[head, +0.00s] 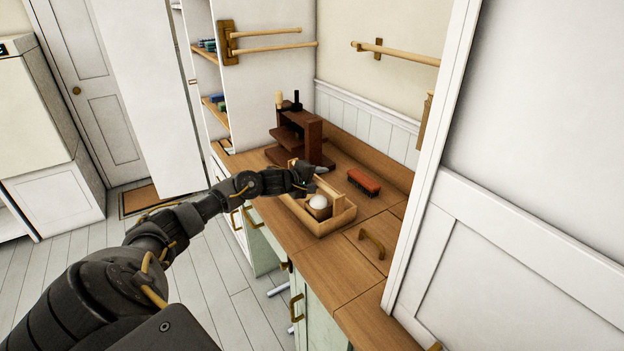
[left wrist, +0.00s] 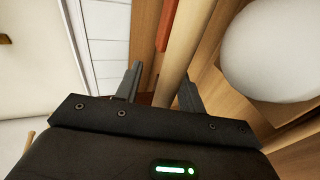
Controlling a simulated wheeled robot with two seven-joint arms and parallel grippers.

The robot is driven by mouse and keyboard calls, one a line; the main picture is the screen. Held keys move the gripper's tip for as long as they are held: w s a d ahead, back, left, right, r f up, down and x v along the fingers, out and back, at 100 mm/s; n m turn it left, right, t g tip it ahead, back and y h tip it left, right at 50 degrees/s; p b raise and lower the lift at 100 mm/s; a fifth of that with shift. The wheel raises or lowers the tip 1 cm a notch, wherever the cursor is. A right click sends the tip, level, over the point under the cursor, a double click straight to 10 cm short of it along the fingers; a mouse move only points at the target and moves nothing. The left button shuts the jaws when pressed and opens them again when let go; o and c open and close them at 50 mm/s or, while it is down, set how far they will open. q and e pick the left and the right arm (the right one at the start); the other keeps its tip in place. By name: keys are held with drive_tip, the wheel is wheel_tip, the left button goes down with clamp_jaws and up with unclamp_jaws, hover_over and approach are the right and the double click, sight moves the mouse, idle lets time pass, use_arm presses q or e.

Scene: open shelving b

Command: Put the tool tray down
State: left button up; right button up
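The tool tray (head: 336,224) is a light wooden open box on the wooden counter, looking level and resting on it. A white ball (head: 318,201) sits in it on a small wooden block or box; the ball is also large in the left wrist view (left wrist: 270,50). My left gripper (head: 312,177) is over the tray's far part and hides some of it. In the left wrist view its two fingers (left wrist: 160,85) stand apart on either side of a round wooden bar (left wrist: 184,40), likely the tray's handle, with a gap at the left finger. My right gripper is out of view.
A dark brown wooden stand (head: 303,140) is behind the tray on the counter (head: 335,262). A red brush (head: 364,181) lies to the tray's right. A drawer-style handle (head: 371,243) sits on the counter's near part. A white panel (head: 520,170) closes the right side.

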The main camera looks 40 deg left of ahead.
use_arm(q)
drive_tip(key=b+v, duration=0.1)
drive_tip(key=v, duration=0.8)
drive_tip(key=shift+s, duration=0.4)
drive_tip(key=shift+v, duration=1)
drive_tip(key=shift+r, duration=0.15)
